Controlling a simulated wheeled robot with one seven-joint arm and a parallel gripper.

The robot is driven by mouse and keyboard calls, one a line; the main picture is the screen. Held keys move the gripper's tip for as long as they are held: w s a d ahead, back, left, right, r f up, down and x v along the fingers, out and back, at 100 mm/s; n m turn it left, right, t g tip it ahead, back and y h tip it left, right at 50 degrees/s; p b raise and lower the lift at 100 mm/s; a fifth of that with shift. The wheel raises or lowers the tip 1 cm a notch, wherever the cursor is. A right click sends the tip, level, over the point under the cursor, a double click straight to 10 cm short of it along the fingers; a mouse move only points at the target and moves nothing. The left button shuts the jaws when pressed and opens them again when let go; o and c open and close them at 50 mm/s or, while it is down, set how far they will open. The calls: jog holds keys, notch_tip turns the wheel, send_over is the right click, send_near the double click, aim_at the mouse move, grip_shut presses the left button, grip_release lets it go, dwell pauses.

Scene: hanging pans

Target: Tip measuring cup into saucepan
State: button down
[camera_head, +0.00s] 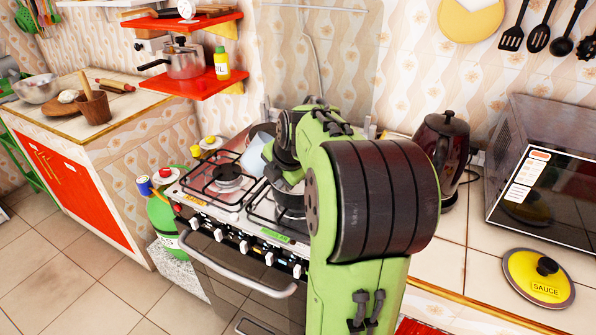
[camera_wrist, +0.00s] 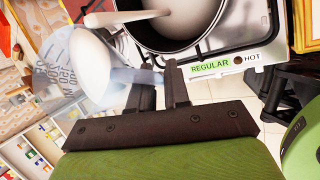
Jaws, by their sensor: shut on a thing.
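The measuring cup (camera_wrist: 62,80) is clear plastic with printed markings and something white inside. It shows at the left of the wrist view, tilted in the picture. My gripper (camera_wrist: 160,82) is shut on the cup's handle side. The saucepan (camera_wrist: 222,32) is dark-rimmed with a pale inside, and stands on the stove at the top of the wrist view. The cup is beside the pan's near left rim in that view; whether anything flows out, I cannot tell. In the head view the saucepan (camera_head: 290,199) and the pale cup (camera_head: 254,152) are partly hidden by my arm.
The stove (camera_head: 215,200) has black grates. A dark kettle (camera_head: 444,145) and a microwave (camera_head: 545,170) stand to the right. A yellow sauce lid (camera_head: 530,283) lies on the right counter. Red shelves (camera_head: 205,82) hold a pot (camera_head: 184,62). A green gas bottle (camera_head: 160,222) stands left.

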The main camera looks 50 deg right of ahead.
jog(key=shift+r+y+p, duration=0.2)
jog(key=shift+y+p, duration=0.2)
jog(key=shift+p, duration=0.2)
jog(key=shift+w+a+f+m+t+y+p, duration=0.1)
jog(key=shift+f+m+t+y+p, duration=0.2)
jog(key=shift+f+t+y+p, duration=0.3)
dwell(0.7)
jog(key=shift+a+r+t+y+p, duration=0.1)
jog(key=shift+r+t+y+p, duration=0.25)
jog(key=shift+t+y+p, duration=0.5)
dwell(0.4)
jog(key=shift+w+a+f+m+t+y+p, duration=0.1)
jog(key=shift+f+m+t+y+p, duration=0.2)
jog(key=shift+f+y+p, duration=0.2)
dwell(0.8)
jog(key=shift+s+d+r+m+t+y, duration=0.3)
jog(key=shift+s+d+t+y, duration=0.15)
jog(key=shift+d+y, duration=0.15)
dwell(0.6)
jog(key=shift+f+t+y+b, duration=0.5)
jog(key=shift+y+b, duration=0.05)
jog(key=shift+b, duration=0.05)
dwell(0.6)
